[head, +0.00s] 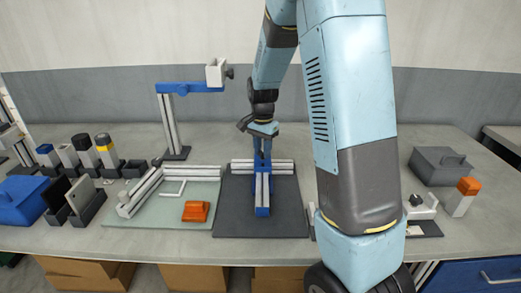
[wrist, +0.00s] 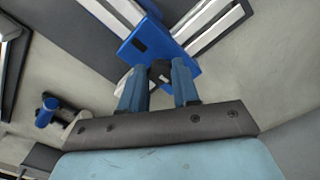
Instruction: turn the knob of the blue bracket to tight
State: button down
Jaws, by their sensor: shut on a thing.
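The blue bracket (head: 262,192) sits at the joint of aluminium rails on a dark mat, in the middle of the bench. In the wrist view the bracket (wrist: 147,42) lies just beyond my fingertips, with pale rails running out from it. My gripper (head: 263,150) points down over it from behind. In the wrist view my gripper's (wrist: 160,76) two blue fingers stand either side of a small dark knob (wrist: 161,70) at the bracket's edge, shut on it. The knob is mostly hidden by the fingers, and its marking does not show.
A stand with a blue arm (head: 190,87) rises behind left. A pale green mat (head: 140,236) holds a rail and an orange block (head: 196,211). Several bottles and bins crowd the left. A grey box (head: 440,166) and an orange-topped block (head: 462,197) stand right.

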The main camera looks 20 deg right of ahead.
jog(key=c, duration=0.8)
grip_release()
notch_tip(320, 180, up, 14)
jog(key=shift+f, duration=0.15)
jog(key=s+r+n+t, duration=0.2)
jog(key=s+n, duration=0.3)
jog(key=s, duration=0.9)
jog(key=s+r+n+t, duration=0.3)
jog(key=s+r+n, duration=0.2)
jog(key=s, duration=0.9)
jog(key=shift+s+a+r+t, duration=0.2)
jog(key=shift+s+a+t, duration=0.1)
jog(key=shift+s, duration=0.1)
